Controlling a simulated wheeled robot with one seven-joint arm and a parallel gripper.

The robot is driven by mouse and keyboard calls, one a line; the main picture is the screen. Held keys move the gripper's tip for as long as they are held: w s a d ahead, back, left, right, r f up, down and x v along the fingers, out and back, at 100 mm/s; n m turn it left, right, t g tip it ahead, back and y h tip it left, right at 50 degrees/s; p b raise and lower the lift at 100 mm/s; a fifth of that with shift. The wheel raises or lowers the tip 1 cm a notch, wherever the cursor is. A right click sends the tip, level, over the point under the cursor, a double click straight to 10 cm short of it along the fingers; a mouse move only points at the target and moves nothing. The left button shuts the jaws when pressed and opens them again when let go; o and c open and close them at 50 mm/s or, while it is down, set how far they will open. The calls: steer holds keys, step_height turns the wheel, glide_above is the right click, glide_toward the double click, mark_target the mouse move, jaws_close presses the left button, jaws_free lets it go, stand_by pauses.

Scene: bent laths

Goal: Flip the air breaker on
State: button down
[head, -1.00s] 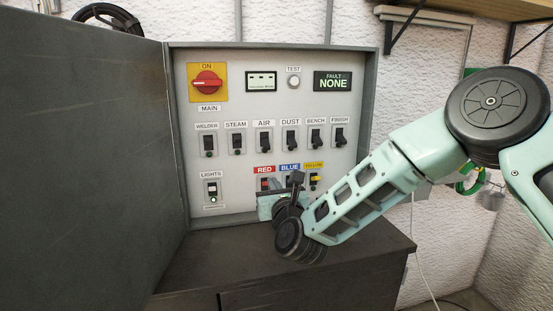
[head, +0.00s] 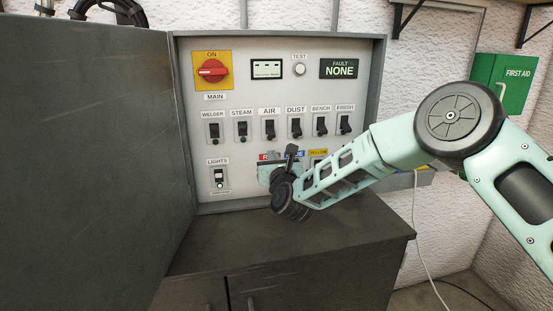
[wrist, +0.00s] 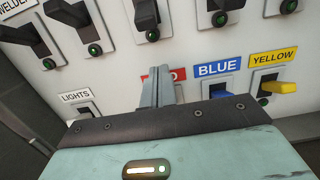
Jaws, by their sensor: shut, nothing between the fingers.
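The air breaker (head: 269,130) is a black lever on a white plate under the AIR label, third from the left in the upper row of the grey panel. In the wrist view the lever that looks like air (wrist: 147,14) is at the top, with a green lamp below it. I cannot tell for certain which way it is set. My gripper (head: 266,159) is below the air breaker, in front of the RED label. In the wrist view its closed fingers (wrist: 157,82) point at the panel, partly covering the RED label. They hold nothing and appear apart from the air lever.
The steam breaker (head: 242,131) and dust breaker (head: 295,128) flank air closely. The red main switch (head: 212,71) is above left. The yellow lever (wrist: 282,88) is low right in the wrist view. The open cabinet door (head: 90,150) stands at left, above a dark cabinet top (head: 225,240).

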mark_target(271, 132)
steer(key=shift+w+a+r, duration=0.15)
steer(key=shift+w+a, duration=0.05)
steer(key=shift+w, duration=0.4)
steer(key=shift+s+d+r+p, duration=0.1)
steer(key=shift+s+r+p, duration=0.1)
steer(key=shift+r+p, duration=0.4)
steer(key=shift+s+r+p, duration=0.2)
steer(key=shift+r+p, duration=0.25)
steer(key=shift+r, duration=0.1)
steer(key=shift+s+d+r+p, duration=0.15)
steer(key=shift+s+r+p, duration=0.2)
steer(key=shift+r+p, duration=0.15)
